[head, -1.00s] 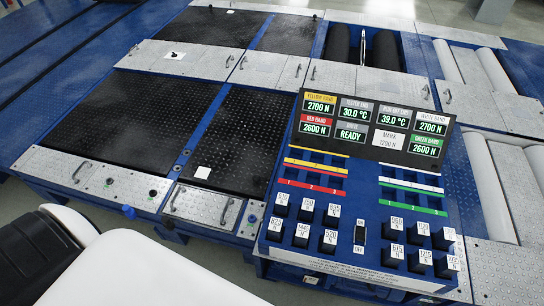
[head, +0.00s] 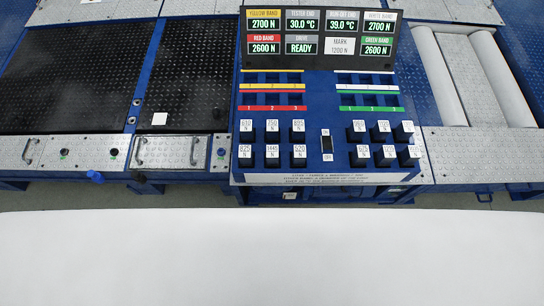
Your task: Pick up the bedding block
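No block in view is marked as a bedding block, so I cannot tell which one it is. Several dark blue blocks with white newton labels stand in two groups on the sloped blue console (head: 326,120). The left group includes a block at its upper left (head: 245,135) and one at its lower right (head: 299,160). The right group includes a block at its upper right (head: 404,136) and one at its lower left (head: 360,160). Many labels are too small to read surely. Neither of my grippers is in view.
A display panel (head: 318,62) reads DRIVE READY and MARK 1200 N. Below it are slots with yellow, red, white and green strips. A switch (head: 326,145) sits between the block groups. Black plates (head: 75,75) lie left, one bearing a white square (head: 159,118); pale rollers (head: 503,75) lie right.

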